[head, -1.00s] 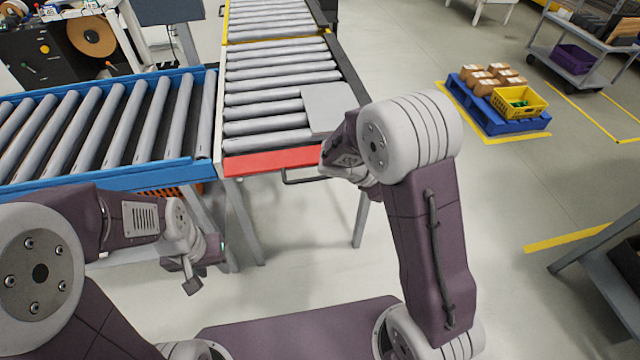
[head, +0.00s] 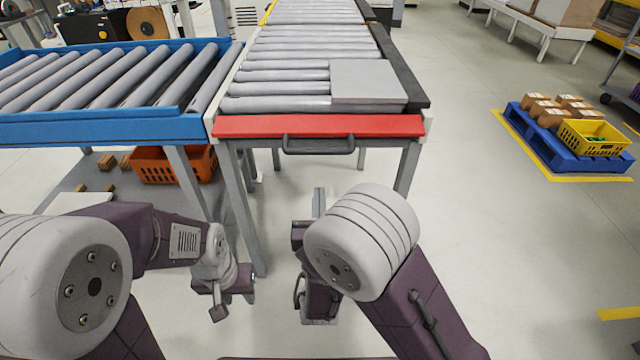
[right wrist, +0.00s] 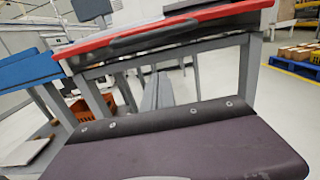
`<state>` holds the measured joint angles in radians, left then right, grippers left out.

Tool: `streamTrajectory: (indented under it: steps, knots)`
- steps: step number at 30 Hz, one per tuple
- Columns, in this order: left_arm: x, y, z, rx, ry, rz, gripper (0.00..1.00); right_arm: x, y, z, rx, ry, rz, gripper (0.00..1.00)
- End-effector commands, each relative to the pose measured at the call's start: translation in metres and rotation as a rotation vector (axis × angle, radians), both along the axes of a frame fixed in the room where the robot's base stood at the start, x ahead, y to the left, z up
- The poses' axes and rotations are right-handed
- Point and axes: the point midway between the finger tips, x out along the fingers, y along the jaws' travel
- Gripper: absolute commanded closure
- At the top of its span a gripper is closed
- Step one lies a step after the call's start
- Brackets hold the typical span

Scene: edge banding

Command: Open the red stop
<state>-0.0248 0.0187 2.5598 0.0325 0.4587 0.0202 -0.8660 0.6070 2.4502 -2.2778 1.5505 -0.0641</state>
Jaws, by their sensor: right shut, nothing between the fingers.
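The red stop (head: 250,126) is a red bar across the near end of the grey roller conveyor, with a dark handle (head: 318,146) on its front. In the right wrist view the red stop (right wrist: 220,14) and its handle (right wrist: 150,38) cross the top. My right gripper (head: 319,196) is shut and empty. It is below and in front of the handle, apart from it; its fingers also show in the right wrist view (right wrist: 158,92). My left gripper (head: 232,304) hangs low at the left, away from the stop; its finger gap is unclear.
A grey flat panel (head: 366,82) lies on the rollers behind the stop. A blue-framed conveyor (head: 100,128) joins at the left, with an orange crate (head: 172,166) below. A blue pallet (head: 570,152) with boxes stands at the right. The floor between is clear.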

Motion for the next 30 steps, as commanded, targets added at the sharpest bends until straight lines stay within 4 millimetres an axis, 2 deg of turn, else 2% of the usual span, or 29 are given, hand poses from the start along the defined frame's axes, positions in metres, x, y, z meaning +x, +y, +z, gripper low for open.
streamTrajectory:
  steps: [12, 13, 15, 19, 30]
  knots:
    - [0.0, 0.0, -0.012, 0.0, 0.0, 0.0, 0.64, 0.089, -0.003, 0.002, 0.0, -0.003, -0.006, 1.0]
    - [0.0, 0.0, -0.011, 0.0, 0.001, 0.0, 0.64, 0.091, -0.001, 0.006, 0.0, -0.004, -0.003, 1.0]
    - [0.0, 0.0, -0.01, 0.0, 0.001, 0.0, 0.64, 0.084, -0.001, 0.02, 0.001, -0.004, -0.001, 1.0]
    - [0.0, 0.0, -0.009, 0.0, 0.0, 0.0, 0.64, 0.078, -0.001, 0.034, 0.0, -0.002, -0.001, 1.0]
    - [0.0, 0.0, -0.009, 0.0, 0.0, 0.0, 0.64, 0.074, -0.001, 0.04, -0.002, 0.001, -0.002, 1.0]
